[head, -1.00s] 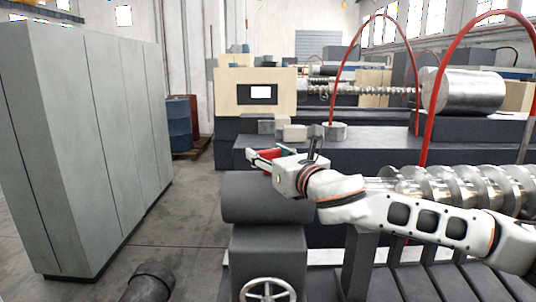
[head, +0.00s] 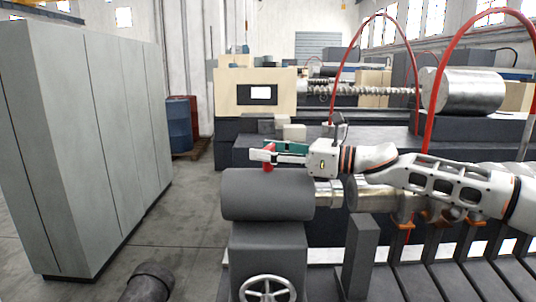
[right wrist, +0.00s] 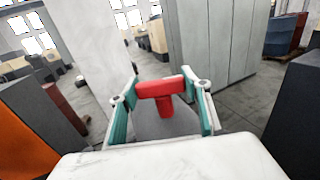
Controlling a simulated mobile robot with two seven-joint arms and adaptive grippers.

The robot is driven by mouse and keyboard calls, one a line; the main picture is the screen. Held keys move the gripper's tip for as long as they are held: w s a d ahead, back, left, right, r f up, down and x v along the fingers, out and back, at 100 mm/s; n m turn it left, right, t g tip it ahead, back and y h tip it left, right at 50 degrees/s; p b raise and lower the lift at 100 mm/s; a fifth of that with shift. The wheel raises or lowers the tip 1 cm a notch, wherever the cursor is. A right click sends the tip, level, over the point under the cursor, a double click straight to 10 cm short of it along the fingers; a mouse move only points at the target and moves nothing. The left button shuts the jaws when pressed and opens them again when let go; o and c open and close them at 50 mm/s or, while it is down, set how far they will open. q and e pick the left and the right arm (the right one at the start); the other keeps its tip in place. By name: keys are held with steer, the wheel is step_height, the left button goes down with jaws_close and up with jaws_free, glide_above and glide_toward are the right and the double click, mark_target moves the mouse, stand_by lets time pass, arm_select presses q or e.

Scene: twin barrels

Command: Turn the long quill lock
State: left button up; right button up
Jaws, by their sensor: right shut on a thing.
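The quill lock is a red T-shaped handle (head: 268,161) on top of the dark grey tailstock (head: 262,196) in the head view. In the right wrist view the red handle (right wrist: 163,90) sits between the two teal-padded fingers, its crossbar spanning between them and its stem below. My right gripper (head: 268,155) is shut on this handle, reaching in from the right, low over the tailstock's rounded top. Its fingers hide part of the handle in the head view. My left gripper is not in view.
A white handwheel (head: 268,289) is on the tailstock's front. A metal shaft (head: 328,192) extends right of the tailstock, under my right arm. Tall grey cabinets (head: 90,150) stand at left, a blue barrel (head: 179,125) behind.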

steer(key=n+g+b, duration=0.1)
steer(key=g, duration=0.1)
steer(key=shift+w+f+n+g+y+b, duration=0.1)
steer(key=shift+f+n+g+y+b, duration=0.05)
steer(key=shift+n+g+y+b, duration=0.2)
steer(key=shift+n+g, duration=0.25)
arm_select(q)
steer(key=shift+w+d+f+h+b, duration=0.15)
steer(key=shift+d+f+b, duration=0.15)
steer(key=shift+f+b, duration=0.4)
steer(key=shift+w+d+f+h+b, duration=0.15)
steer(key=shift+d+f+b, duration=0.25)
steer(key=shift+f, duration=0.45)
arm_select(e)
steer(key=shift+n+g+y, duration=0.25)
steer(key=shift+n+g, duration=0.75)
steer(key=shift+g, duration=0.6)
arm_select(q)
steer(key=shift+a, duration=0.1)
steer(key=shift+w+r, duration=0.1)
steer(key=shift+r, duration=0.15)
arm_select(e)
steer(key=shift+r, duration=0.2)
steer(key=o, duration=1.1)
steer(key=shift+o, duration=0.2)
